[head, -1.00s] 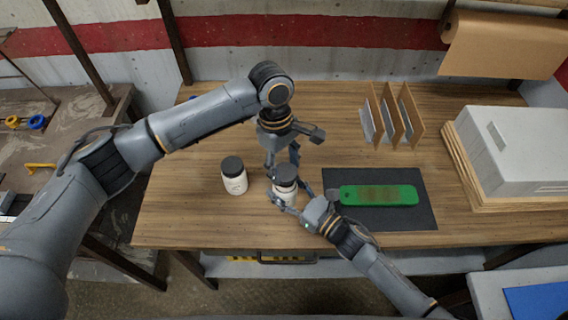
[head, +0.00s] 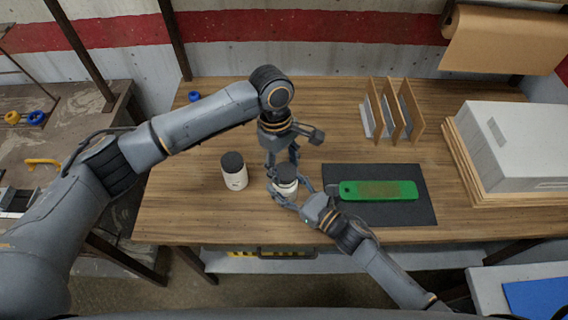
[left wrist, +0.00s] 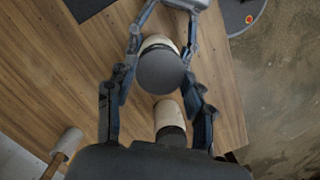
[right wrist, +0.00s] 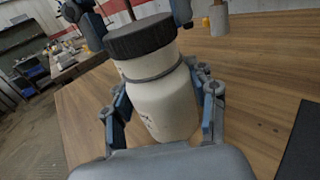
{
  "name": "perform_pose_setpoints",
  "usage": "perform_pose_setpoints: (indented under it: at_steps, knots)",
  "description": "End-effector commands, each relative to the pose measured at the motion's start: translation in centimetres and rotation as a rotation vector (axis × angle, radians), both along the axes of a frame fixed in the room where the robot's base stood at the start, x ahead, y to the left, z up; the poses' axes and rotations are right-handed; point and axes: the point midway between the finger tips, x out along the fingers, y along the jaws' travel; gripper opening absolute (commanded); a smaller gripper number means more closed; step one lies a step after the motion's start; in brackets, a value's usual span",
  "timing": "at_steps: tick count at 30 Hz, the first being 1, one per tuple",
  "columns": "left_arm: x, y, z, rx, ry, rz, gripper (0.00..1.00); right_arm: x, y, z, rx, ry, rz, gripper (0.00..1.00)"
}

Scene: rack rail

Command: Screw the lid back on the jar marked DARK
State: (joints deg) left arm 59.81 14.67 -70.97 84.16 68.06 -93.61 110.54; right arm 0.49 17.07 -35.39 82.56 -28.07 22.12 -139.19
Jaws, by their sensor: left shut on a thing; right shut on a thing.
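A white jar (head: 288,191) with a dark lid (head: 286,171) stands upright near the front middle of the table. In the right wrist view, the jar (right wrist: 163,105) is between my right gripper's fingers, with a grey band below the ribbed dark lid (right wrist: 140,37). My right gripper (head: 290,196) is shut on the jar's body. My left gripper (head: 283,167) comes from above and is shut on the lid, whose round top shows in the left wrist view (left wrist: 160,70). The lid sits at the jar's mouth; I cannot tell how tight. The marking is too small to read.
A second white jar (head: 235,180) with a dark lid stands just left. A green tool (head: 380,191) lies on a dark mat (head: 420,213) to the right. Upright dividers (head: 392,110) and a grey case (head: 520,150) are farther back. The table's front edge is close.

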Motion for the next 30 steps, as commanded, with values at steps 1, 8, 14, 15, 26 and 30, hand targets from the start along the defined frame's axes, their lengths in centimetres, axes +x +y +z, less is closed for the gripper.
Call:
perform_pose_setpoints:
  at_steps: [1,8,14,15,26,30]
  knots:
    - [0.0,0.0,-0.1,-0.001,0.001,0.000,0.39,0.0,0.0,0.0,-0.001,0.001,0.000,0.00]
    - [0.0,0.0,-0.6,-0.001,0.001,0.001,0.39,0.0,0.0,0.0,-0.001,0.001,0.000,0.00]
    - [0.0,0.0,-1.0,-0.001,0.001,0.000,0.39,0.0,0.0,0.0,-0.001,0.001,0.000,0.00]
    - [0.0,0.0,-1.1,-0.001,0.000,0.000,0.39,0.0,0.0,0.0,-0.001,0.001,0.000,0.00]
    - [0.1,-0.2,-1.1,0.000,0.001,-0.294,0.39,0.0,0.0,-0.1,-0.001,0.001,0.000,0.00]
    - [0.1,-0.3,-1.1,-0.001,0.001,-0.567,0.39,0.0,0.0,-0.1,-0.001,0.001,-0.001,0.00]
